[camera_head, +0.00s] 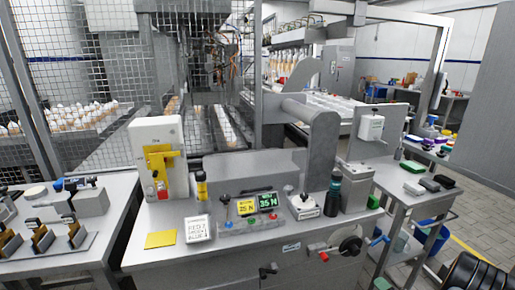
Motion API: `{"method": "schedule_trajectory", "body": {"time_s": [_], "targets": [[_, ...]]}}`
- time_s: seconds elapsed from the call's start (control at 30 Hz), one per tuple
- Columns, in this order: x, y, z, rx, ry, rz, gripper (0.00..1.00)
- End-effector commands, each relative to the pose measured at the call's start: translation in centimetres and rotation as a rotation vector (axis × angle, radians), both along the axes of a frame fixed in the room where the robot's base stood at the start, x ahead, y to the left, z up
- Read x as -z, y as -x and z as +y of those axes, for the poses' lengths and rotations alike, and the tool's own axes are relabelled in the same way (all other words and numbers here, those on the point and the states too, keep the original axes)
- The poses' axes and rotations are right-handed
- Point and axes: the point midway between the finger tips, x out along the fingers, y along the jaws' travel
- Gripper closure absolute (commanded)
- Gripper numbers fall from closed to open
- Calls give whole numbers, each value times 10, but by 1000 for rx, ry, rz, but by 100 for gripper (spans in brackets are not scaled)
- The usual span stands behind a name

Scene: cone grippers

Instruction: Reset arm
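My gripper is not in view, and I cannot make out any part of my arm for certain. The grey workbench (215,257) stands in front of me.
A grey rounded upright (321,150) rises behind the panel. A left table (75,262) holds small fixtures. A wire mesh fence (75,75) and rows of cones (60,120) are behind. A right cart (402,192) holds small blocks. Tiled floor shows at the right.

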Motion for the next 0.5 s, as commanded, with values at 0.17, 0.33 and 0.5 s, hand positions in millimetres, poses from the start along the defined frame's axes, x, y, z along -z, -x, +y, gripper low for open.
{"method": "schedule_trajectory", "body": {"time_s": [0.17, 0.33, 0.5], "targets": [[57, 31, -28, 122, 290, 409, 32], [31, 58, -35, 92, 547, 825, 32], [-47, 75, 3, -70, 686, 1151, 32]]}}
